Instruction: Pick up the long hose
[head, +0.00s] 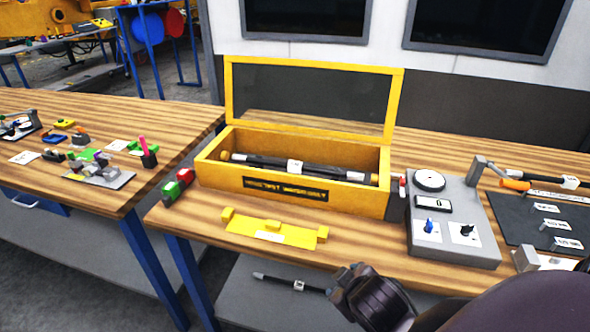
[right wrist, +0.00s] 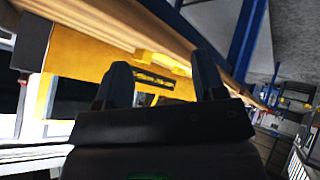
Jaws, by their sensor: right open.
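A long black hose (head: 300,166) with white labels lies inside the open yellow box (head: 225,180), along its length. It may be more than one hose; I cannot tell. A shorter black hose (head: 285,282) with a white label lies below the table's front edge. Another dark hose (head: 545,178) with a white label lies at the right of the table. My right gripper (right wrist: 163,80) is open with nothing visible between its fingers; beyond them the yellow box (right wrist: 95,62) shows tilted. My right arm is low at the front of the head view. My left gripper is not in view.
The box's clear lid (head: 308,97) stands up at its back. A yellow bracket (head: 270,232) lies before the box, and red and green blocks (head: 178,186) beside it. A grey control unit (head: 450,225) stands right. The wood between bracket and control unit is clear.

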